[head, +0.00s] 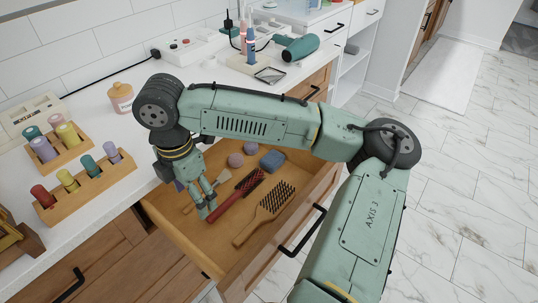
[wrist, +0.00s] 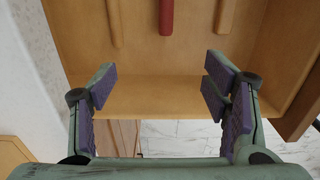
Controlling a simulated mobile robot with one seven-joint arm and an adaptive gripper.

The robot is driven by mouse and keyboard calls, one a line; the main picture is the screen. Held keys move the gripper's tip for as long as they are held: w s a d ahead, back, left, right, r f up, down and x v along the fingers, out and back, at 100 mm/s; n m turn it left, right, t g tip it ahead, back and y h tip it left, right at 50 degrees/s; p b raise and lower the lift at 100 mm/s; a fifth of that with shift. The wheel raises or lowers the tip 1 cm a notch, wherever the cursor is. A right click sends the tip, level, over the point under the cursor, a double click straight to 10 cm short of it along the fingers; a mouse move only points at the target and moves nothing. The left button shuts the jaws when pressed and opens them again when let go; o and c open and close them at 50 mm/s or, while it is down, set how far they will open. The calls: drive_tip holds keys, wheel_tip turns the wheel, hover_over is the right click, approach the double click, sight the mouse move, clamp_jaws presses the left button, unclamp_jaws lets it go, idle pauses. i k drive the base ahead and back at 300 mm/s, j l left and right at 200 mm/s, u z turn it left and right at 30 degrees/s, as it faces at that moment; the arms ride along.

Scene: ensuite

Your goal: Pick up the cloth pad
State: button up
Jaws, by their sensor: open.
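Small soft-looking pieces lie at the back of the open drawer in the head view: a blue block-like pad (head: 272,160) and two rounded mauve-grey pieces (head: 236,160). I cannot tell for sure which is the cloth pad. My gripper (head: 203,200) points down over the drawer's left part, apart from these pieces. In the wrist view my gripper (wrist: 160,88) is open, its purple-lined fingers wide apart with nothing between them. The wrist view shows none of the soft pieces.
The open wooden drawer (head: 215,262) holds a red brush (head: 224,206), a wooden hairbrush (head: 266,210) and a thin wooden-handled tool. Wrist view shows their handles, the red one (wrist: 166,17) central. The counter carries bottle racks (head: 88,188), a jar (head: 121,98) and a hairdryer (head: 300,47).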

sight(273, 159)
drive_tip(key=i+l, duration=0.7)
drive_tip(key=l, duration=0.1)
